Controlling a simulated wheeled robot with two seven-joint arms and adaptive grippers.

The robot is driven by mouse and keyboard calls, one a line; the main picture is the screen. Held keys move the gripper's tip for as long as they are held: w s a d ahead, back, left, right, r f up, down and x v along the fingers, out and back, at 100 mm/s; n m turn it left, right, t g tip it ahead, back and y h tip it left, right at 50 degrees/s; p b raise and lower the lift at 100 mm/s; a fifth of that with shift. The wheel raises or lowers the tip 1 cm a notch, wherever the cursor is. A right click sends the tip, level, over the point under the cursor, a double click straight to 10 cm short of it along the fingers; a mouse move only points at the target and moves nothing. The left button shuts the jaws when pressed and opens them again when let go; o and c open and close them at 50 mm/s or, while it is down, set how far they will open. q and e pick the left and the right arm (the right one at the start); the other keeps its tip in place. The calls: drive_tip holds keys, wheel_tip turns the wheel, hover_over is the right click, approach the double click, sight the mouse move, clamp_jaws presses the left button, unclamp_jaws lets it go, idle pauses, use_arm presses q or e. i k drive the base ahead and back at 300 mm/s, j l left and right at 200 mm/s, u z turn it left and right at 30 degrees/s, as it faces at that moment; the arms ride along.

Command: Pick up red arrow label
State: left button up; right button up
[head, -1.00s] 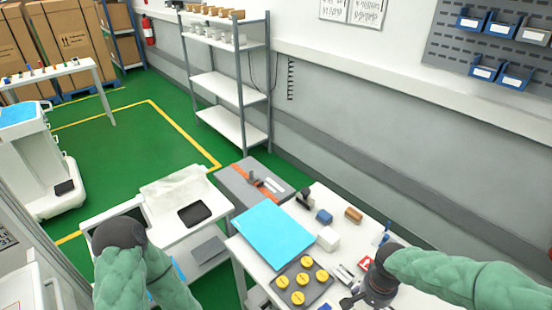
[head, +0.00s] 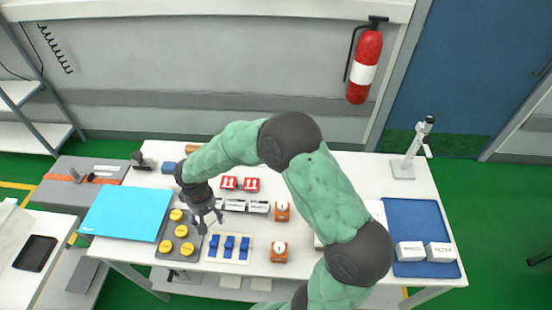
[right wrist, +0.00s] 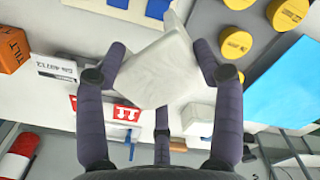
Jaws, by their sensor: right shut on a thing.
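Two red blocks with white arrow labels, a left one (head: 229,183) and a right one (head: 251,185), sit side by side on the white table. In the right wrist view a red arrow label (right wrist: 124,112) shows beyond my left-hand finger. My right gripper (head: 207,216) is over the table, left of and nearer than the red blocks. In the right wrist view its fingers (right wrist: 160,60) are closed around a pale, off-white thing (right wrist: 158,76). Its front face is hidden, so I cannot tell what is printed on it. My left gripper is out of view.
A grey tray with yellow discs (head: 164,250), blue clips (head: 229,247), orange blocks (head: 279,252) and white labelled blocks (head: 259,207) crowd the gripper. A cyan sheet (head: 127,213) lies left. A blue tray (head: 412,208) with white boxes is at right.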

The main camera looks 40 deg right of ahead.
sight(227, 182)
drive_tip(key=k+z, duration=0.15)
drive_tip(key=k, duration=0.45)
drive_tip(key=k+l+z, duration=0.1)
drive_tip(key=k, duration=0.5)
drive_tip(key=i+l+z, duration=0.1)
drive_tip(key=l+z, duration=0.4)
drive_tip(key=i+l+z, duration=0.2)
drive_tip(key=z, duration=0.25)
drive_tip(key=i, duration=0.3)
